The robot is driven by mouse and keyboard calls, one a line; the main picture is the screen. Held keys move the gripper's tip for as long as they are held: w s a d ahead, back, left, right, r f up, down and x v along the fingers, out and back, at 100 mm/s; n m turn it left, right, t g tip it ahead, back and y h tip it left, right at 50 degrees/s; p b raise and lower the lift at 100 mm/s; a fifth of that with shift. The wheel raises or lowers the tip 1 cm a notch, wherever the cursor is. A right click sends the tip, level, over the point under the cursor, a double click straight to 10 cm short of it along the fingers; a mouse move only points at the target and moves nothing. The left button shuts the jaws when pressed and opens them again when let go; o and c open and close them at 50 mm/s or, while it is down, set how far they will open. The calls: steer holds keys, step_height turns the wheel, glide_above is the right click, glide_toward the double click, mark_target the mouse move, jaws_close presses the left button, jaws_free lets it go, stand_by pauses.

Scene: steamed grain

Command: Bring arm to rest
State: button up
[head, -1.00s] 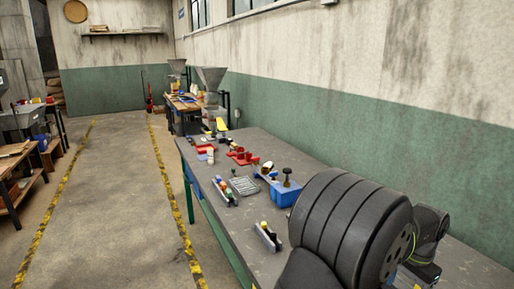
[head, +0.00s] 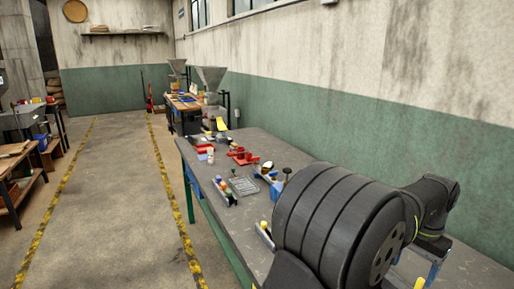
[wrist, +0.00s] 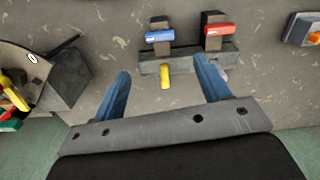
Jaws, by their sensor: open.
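My gripper (wrist: 162,64) is open in the wrist view, its two blue fingers spread above the grey worktop. A small yellow piece (wrist: 164,77) shows between the fingers, with nothing visibly gripped. Just beyond the fingertips is a grey holder (wrist: 190,60) with a blue-topped piece (wrist: 160,36) and a red-topped piece (wrist: 218,30).
A dark box (wrist: 68,80) is at left in the wrist view. A green and white wall runs behind the bench.

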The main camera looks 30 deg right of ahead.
step_height(320, 180, up, 6)
steer(key=f, duration=0.1)
step_height(320, 180, down, 16)
steer(key=m, duration=0.8)
steer(key=shift+d+r+m, duration=0.1)
steer(key=shift+r+m, duration=0.1)
steer(key=shift+m, duration=0.1)
steer(key=shift+f+m, duration=0.5)
steer(key=shift+f, duration=0.15)
steer(key=shift+r, duration=0.1)
step_height(320, 180, up, 17)
steer(key=n, duration=0.9)
